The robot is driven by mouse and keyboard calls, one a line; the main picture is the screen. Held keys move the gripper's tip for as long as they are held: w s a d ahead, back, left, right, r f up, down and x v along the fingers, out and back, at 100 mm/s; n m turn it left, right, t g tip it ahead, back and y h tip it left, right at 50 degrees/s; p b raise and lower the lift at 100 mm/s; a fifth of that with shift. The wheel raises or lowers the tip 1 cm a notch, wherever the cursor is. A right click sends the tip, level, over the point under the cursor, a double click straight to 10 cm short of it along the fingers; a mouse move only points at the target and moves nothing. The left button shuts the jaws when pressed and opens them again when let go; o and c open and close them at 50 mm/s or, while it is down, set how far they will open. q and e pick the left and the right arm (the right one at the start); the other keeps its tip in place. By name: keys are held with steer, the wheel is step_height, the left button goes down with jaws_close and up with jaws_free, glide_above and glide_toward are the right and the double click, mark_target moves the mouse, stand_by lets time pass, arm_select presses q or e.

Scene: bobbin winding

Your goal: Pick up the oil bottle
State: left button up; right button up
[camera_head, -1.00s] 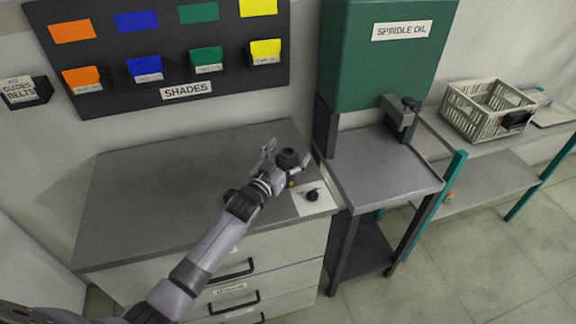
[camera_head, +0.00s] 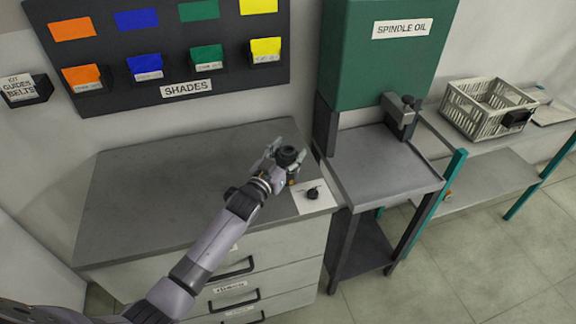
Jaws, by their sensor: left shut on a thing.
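The oil bottle (camera_head: 288,156) stands at the right end of the grey cabinet top, and its dark round top shows between my fingers. My left gripper (camera_head: 287,161) is shut on the oil bottle, with one finger on each side of it. Most of the bottle's body is hidden by the gripper. The bottle looks upright; I cannot tell whether it touches the cabinet top. My right gripper is not in view.
A white sheet (camera_head: 316,206) with a small dark knob-like object (camera_head: 312,194) lies close to the gripper. The green spindle oil tank (camera_head: 385,70) and its metal stand (camera_head: 385,170) are to the right. A crate (camera_head: 485,108) sits on a shelf. The cabinet top (camera_head: 150,195) is clear at left.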

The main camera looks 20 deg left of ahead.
arm_select(q)
steer(key=c, duration=0.5)
jaws_close()
steer(key=shift+r, duration=0.1)
